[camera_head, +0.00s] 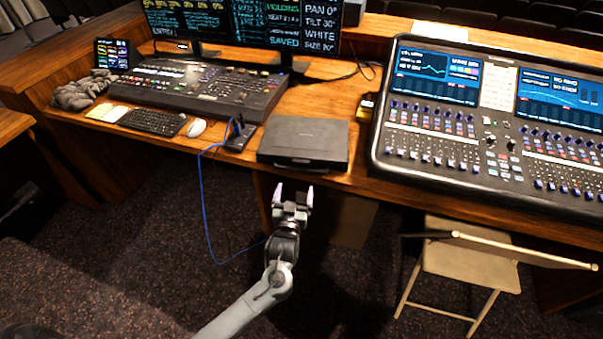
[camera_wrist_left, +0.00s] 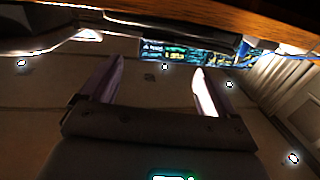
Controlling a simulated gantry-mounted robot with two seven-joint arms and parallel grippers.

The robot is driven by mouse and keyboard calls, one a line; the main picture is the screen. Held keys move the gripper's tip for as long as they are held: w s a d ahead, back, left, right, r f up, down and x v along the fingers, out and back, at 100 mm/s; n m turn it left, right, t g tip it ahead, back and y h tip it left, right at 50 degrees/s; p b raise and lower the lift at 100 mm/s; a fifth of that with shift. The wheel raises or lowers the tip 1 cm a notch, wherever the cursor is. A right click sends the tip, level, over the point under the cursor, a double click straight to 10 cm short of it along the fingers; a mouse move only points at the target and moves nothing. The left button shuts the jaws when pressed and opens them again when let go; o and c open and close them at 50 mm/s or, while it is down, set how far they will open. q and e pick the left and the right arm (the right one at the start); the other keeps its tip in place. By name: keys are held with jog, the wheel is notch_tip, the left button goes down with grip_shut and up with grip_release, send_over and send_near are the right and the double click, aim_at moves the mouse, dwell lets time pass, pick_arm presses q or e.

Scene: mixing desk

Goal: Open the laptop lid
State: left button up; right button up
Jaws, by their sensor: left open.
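The laptop (camera_head: 304,140) is a dark, closed slab lying flat near the front edge of the wooden desk, in the middle of the head view. Its lid is down. My left gripper (camera_head: 293,193) is open and empty, with its two fingers pointing toward the desk, just in front of and below the laptop's front edge, apart from it. In the left wrist view the open fingers (camera_wrist_left: 157,82) show with nothing between them, and a dark flat shape under the wooden edge runs along the top. My right gripper is not in view.
A large mixing console (camera_head: 440,130) stands right of the laptop. A lighting console (camera_head: 205,88), a keyboard (camera_head: 152,122) and a white mouse (camera_head: 196,128) are to the left. A blue cable (camera_head: 204,200) hangs off the desk left of my arm. A folding chair (camera_head: 470,262) stands at right.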

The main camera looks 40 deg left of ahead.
aim_at(301, 163)
pick_arm(q)
jog(key=b+x, duration=0.2)
jog(key=x, duration=0.7)
jog(key=shift+w+a, duration=0.1)
jog(key=shift+w, duration=0.2)
jog(key=shift+w+a+r, duration=0.1)
jog(key=shift+w+a, duration=0.3)
jog(key=shift+w, duration=0.2)
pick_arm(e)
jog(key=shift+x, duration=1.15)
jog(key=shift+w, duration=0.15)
